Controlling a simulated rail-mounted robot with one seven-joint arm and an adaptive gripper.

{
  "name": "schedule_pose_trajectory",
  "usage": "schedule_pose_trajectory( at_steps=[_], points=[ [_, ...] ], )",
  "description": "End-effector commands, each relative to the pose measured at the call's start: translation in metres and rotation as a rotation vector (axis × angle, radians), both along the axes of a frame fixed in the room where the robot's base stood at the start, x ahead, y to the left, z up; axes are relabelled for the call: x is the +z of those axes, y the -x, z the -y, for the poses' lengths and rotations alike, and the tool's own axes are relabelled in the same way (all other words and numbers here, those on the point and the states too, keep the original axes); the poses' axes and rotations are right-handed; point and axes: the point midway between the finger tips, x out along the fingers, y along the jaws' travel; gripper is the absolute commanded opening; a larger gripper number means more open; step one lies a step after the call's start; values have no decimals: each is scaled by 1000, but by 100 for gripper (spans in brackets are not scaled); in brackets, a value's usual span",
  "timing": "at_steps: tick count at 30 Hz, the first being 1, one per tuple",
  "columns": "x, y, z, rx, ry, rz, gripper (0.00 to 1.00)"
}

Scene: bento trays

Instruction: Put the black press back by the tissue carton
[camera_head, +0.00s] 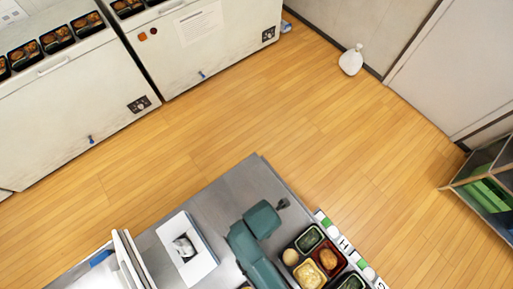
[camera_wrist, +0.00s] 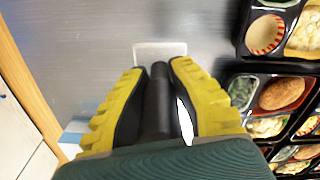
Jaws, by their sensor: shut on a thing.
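The black press (camera_wrist: 157,105) stands between my yellow gripper fingers in the wrist view, and its dark shaft points away from the camera. My gripper (camera_wrist: 158,95) is shut on it. The press's far end is above or on the grey table; I cannot tell if it touches. The tissue carton (camera_head: 203,262) is a white box with tissue showing in its top opening, on the grey table left of my teal arm in the head view.
Grey table (camera_head: 240,185) is bare behind the carton. White freezers (camera_head: 200,55) stand across the floor.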

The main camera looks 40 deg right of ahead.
Motion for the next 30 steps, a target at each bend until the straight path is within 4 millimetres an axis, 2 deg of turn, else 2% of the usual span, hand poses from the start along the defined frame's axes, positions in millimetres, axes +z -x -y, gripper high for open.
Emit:
schedule_pose_trajectory(
  at_steps=[1, 3, 12, 15, 24, 25, 28, 30],
  points=[
    [-14, 2, 0, 0, -1, -6, 0],
    [-30, 1, 0, -1, -1, -4, 0],
    [-79, 0, 0, -1, -1, -2, 0],
    [-87, 0, 0, -1, 0, 0, 0],
    [-90, 1, 0, -2, 0, -1, 0],
    [-89, 1, 0, -2, 0, -1, 24],
    [-89, 1, 0, -2, -1, -1, 43],
    [-89, 1, 0, -2, 0, -1, 43]
  ],
)
